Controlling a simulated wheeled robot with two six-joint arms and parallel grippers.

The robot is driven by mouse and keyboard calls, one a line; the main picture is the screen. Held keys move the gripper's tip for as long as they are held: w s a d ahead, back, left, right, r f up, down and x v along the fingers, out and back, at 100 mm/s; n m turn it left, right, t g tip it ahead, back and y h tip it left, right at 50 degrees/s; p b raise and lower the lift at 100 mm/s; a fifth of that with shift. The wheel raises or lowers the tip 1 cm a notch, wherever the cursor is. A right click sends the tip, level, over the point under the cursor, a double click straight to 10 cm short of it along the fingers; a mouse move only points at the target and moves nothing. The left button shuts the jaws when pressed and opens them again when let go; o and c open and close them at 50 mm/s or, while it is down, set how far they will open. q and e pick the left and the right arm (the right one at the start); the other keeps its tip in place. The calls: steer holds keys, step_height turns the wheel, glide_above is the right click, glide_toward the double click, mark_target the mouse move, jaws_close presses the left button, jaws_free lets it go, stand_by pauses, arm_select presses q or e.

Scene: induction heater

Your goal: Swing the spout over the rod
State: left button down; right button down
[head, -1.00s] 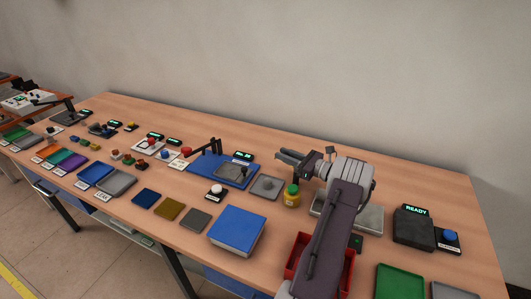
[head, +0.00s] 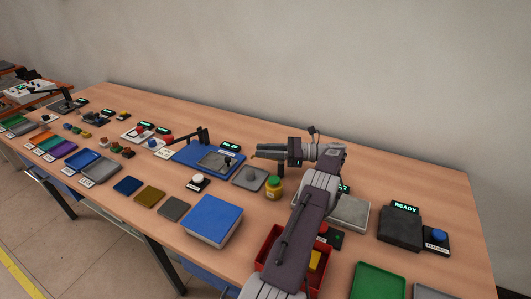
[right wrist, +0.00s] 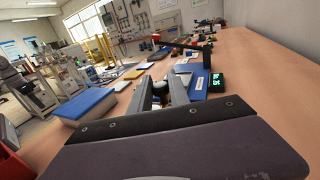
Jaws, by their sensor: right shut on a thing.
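In the right wrist view the black arm (right wrist: 185,44) shows ahead. A small dark upright piece, perhaps the rod (head: 227,160), stands on the base's grey plate; the arm does not appear over it. My right gripper (head: 264,153) is to the right of the base, pointing left. My left gripper is out of view.
A yellow jar with a green lid (head: 274,187) stands below my right gripper. A grey pad (head: 249,178), a white button (head: 198,181) and a blue block (head: 212,219) are nearby. A READY box (head: 400,226) is at right. The table's back right is clear.

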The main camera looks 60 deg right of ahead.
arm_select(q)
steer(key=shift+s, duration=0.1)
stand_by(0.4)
arm_select(e)
steer(key=c, duration=1.3)
jaws_free()
steer(key=shift+r, duration=0.1)
